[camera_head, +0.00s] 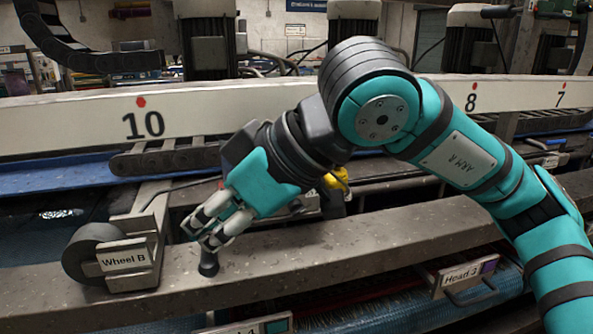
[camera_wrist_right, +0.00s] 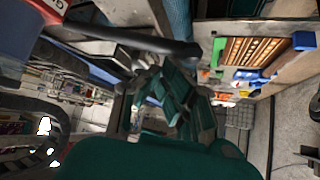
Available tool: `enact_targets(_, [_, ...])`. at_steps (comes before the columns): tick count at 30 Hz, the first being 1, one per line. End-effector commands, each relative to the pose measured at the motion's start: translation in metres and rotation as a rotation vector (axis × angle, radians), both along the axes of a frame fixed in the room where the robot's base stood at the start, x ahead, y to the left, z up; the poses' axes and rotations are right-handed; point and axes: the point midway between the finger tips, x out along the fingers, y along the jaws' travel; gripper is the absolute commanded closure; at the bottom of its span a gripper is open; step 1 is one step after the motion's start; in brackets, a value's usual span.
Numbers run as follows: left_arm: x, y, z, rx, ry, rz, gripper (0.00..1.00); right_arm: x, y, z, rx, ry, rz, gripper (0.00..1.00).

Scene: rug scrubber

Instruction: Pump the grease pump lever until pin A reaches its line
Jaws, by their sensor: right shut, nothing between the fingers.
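My right gripper (camera_head: 208,262) is shut and empty. It points down over the wet grey rail, just right of the block marked Wheel B (camera_head: 124,260). In the right wrist view its fingers (camera_wrist_right: 178,98) are together, with a dark rod (camera_wrist_right: 130,38) crossing above them. The rod ends in a rounded tip near the fingers and looks like a lever; I cannot tell whether they touch. A white plate with a red edge and a letter G (camera_wrist_right: 45,8) is cut off beside it. Pin A and its line cannot be made out. My left gripper is not in view.
A grey rail (camera_head: 330,260) runs across the front. A white beam (camera_head: 240,108) behind carries red dots and numbers 10, 8 and 7. A yellow part (camera_head: 338,181) is partly hidden behind my right arm. A plate marked Head 3 (camera_head: 465,275) hangs at lower right.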

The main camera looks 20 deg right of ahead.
Motion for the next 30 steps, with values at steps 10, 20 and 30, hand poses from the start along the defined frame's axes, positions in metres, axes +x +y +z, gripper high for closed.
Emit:
enact_targets(10, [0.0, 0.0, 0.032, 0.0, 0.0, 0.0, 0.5, 0.0, 0.0, 0.048, 0.0, -0.001, 0.001, 1.0])
enact_targets(20, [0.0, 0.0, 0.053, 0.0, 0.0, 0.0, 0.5, 0.0, 0.0, 0.081, 0.0, 0.0, 0.001, 1.0])
enact_targets(30, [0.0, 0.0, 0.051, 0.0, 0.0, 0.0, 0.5, 0.0, 0.0, 0.08, 0.0, 0.0, 0.001, 1.0])
